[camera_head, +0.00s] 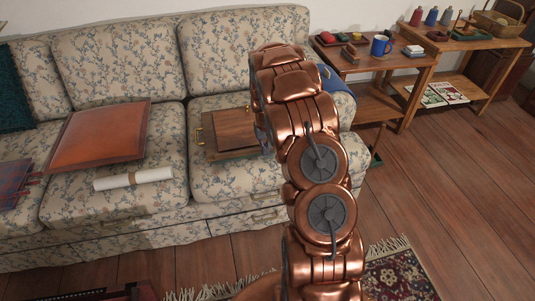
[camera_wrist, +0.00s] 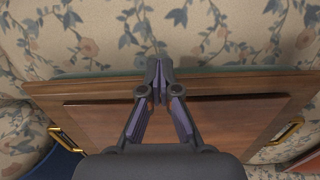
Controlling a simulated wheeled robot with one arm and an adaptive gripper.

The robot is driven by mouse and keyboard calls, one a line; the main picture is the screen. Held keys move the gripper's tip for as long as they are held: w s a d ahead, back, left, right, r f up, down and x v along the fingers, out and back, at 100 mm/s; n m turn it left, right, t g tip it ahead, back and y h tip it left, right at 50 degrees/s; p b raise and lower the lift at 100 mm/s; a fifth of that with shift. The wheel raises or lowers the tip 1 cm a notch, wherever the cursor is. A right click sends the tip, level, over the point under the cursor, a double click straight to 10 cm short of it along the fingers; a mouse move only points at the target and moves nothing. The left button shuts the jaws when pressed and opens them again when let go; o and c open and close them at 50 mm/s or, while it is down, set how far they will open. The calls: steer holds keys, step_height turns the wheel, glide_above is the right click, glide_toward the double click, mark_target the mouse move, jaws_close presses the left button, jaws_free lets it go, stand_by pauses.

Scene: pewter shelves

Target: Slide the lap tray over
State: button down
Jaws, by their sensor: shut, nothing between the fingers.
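The lap tray (camera_head: 232,130) is a flat brown wooden board with a raised panel and brass handles. It lies on the right seat of the floral sofa, partly hidden behind my copper arm in the head view. In the wrist view the tray (camera_wrist: 240,118) fills the lower middle, with a brass handle at each side. My gripper (camera_wrist: 158,66) is shut and empty, its fingertips over the tray's upper edge in that view. I cannot tell whether they touch it. In the head view the gripper is hidden behind my arm.
On the floral sofa (camera_head: 210,197) an orange-brown square cushion or panel (camera_head: 102,135) and a rolled white paper (camera_head: 133,179) lie left of the tray. Blue cloth (camera_head: 336,88) hangs at the right armrest. Wooden side tables (camera_head: 375,62) with small items stand to the right.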

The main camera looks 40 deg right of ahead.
steer(key=shift+w+d+p, duration=0.15)
steer(key=shift+w+d, duration=0.15)
steer(key=shift+w, duration=0.45)
steer(key=shift+w+d+p, duration=0.15)
steer(key=shift+w+d, duration=0.2)
steer(key=shift+w, duration=0.45)
steer(key=shift+w+d+p, duration=0.15)
steer(key=shift+w+d, duration=0.15)
steer(key=shift+w, duration=0.45)
steer(key=shift+s, duration=0.1)
